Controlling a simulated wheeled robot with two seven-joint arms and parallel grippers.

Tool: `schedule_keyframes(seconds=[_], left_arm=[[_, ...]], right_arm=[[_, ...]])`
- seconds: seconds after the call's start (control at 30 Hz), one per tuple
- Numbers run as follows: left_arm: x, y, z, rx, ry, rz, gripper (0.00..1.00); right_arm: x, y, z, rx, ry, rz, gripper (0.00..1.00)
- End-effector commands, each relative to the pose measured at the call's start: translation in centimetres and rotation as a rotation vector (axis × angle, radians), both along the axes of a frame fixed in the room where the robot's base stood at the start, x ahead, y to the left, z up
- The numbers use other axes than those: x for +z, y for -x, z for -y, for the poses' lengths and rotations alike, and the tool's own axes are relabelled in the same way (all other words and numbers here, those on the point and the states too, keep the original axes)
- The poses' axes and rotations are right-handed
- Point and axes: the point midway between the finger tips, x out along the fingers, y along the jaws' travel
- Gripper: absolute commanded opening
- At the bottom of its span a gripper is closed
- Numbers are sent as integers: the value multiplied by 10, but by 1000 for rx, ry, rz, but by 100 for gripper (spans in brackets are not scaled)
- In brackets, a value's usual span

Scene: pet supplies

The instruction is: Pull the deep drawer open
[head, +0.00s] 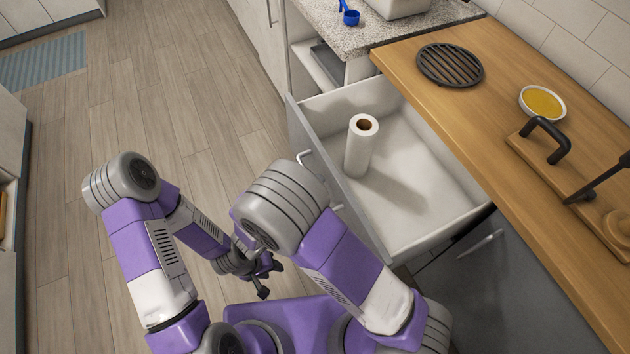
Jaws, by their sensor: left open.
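The deep drawer (436,243) stands pulled out from under the wooden counter. Its grey front panel faces left and carries a pale bar handle (304,160), partly hidden by my right arm. A white paper roll (360,148) stands upright inside, towards the drawer's front. My left gripper (266,279) is open and low in front of my body, apart from the drawer front and its handle. My right arm's bent elbow covers the space just left of the drawer, and its gripper is hidden.
The wooden counter (415,80) holds a black round grate (450,64), a yellow-filled bowl (543,103) and a board with a black handle (546,139). A blue scoop (350,16) lies on the speckled counter (405,33).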

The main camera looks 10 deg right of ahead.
Motion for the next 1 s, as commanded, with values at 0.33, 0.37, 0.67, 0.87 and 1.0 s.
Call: schedule_keyframes(seconds=[0.33, 0.37, 0.67, 0.87, 1.0], left_arm=[[0, 0, 0, 0, 0, 0, 43], [0, 0, 0, 0, 0, 0, 43], [0, 0, 0, 0, 0, 0, 43], [0, 0, 0, 0, 0, 0, 43], [4, 0, 0, 0, 0, 0, 43]], right_arm=[[0, 2, -2, -5, -1, -1, 0], [0, 2, -2, -5, -1, -1, 0], [0, 1, -1, -5, 0, 0, 40], [0, 1, -1, -5, 0, 0, 40], [10, 1, -2, -6, -2, 2, 40]])
